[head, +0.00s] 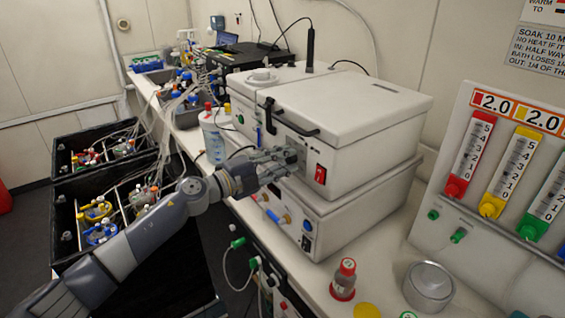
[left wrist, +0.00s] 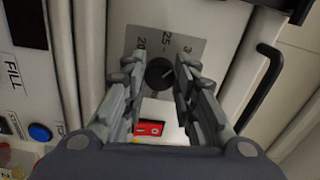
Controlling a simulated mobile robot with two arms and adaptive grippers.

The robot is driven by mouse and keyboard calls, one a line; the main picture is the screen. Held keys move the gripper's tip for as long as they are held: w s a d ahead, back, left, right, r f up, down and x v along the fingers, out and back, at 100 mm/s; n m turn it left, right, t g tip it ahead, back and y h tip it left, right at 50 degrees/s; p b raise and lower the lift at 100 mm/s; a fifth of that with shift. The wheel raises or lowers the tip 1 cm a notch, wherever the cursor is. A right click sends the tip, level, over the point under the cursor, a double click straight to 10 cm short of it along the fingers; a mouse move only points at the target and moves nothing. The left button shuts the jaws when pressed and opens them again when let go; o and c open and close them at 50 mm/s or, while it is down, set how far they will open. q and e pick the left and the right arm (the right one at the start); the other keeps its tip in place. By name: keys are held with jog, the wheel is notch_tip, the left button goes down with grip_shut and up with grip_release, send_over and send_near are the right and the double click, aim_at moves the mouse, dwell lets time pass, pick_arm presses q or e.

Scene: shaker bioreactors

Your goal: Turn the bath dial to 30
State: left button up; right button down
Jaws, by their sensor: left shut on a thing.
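The bath (head: 340,130) is a white lidded box on the bench in the head view. Its dial (left wrist: 159,73) is a dark round knob on a grey scale plate (left wrist: 187,46) in the left wrist view. The marks 20 and 25 show, and a further number starting with 3 is partly hidden by a finger. My left gripper (head: 285,160) reaches the bath's front face from the left. Its fingers (left wrist: 160,82) are closed on the dial from both sides. In the head view the gripper hides the dial. My right gripper is not in view.
A red switch (head: 320,174) sits right of the gripper, and a black lid handle (head: 290,120) is above it. A second white unit (head: 320,215) is beneath the bath. A red-capped bottle (head: 344,280) and a metal cylinder (head: 429,287) stand in front.

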pick_arm(q)
jog(key=shift+m, duration=0.6)
jog(key=o, duration=1.1)
jog(key=v, duration=1.2)
